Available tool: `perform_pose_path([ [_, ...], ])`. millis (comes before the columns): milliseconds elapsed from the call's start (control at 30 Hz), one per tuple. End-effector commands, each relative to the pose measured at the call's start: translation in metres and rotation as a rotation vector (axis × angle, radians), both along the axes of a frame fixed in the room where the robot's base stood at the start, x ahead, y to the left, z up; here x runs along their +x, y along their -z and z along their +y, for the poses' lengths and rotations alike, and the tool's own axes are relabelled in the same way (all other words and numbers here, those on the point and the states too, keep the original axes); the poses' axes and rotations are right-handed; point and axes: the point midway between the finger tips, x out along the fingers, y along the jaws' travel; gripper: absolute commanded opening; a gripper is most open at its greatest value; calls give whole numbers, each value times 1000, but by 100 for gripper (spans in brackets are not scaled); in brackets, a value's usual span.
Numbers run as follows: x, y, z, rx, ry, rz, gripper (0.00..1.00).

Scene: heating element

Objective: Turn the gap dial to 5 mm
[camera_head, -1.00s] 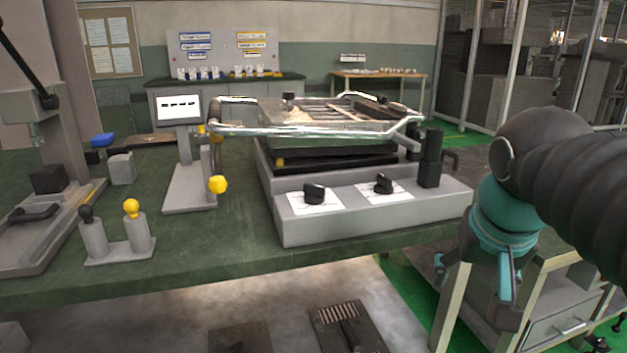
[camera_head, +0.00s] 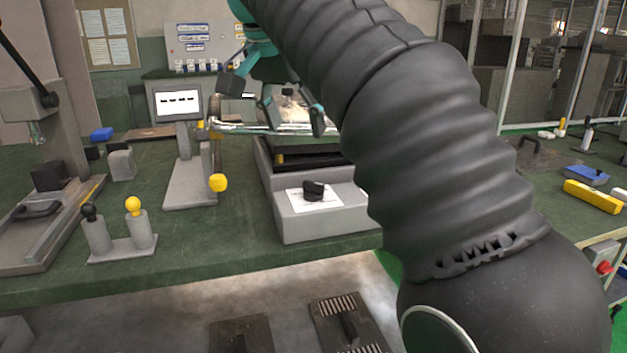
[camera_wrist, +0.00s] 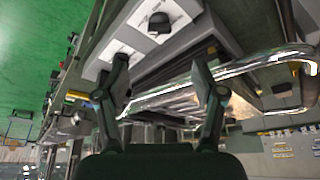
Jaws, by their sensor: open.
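A black dial (camera_head: 313,191) sits on a white marked card on the grey front panel (camera_head: 300,228) of the machine; the card's markings are too small to read. The second dial and its card, on the right of the panel, are hidden behind my arm in the head view. In the wrist view, one black dial (camera_wrist: 158,24) shows on its card at the top, with another white card (camera_wrist: 108,54) beside my left finger. My gripper (camera_head: 295,116) is open and empty, over the machine's top frame, behind the panel. Its fingers (camera_wrist: 160,72) touch no dial that I can see.
A chrome rail (camera_wrist: 235,68) runs around the machine top, close to my fingers. The bench front is clear.

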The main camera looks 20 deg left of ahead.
Motion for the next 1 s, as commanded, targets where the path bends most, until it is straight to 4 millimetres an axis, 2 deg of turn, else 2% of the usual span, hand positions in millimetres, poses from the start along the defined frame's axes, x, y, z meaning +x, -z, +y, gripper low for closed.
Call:
perform_pose_path([
  [267,10,24,-4,-1,2,0,69],
  [733,40,101,-11,-1,0,1,69],
  [1000,49,123,-13,0,0,0,69],
])
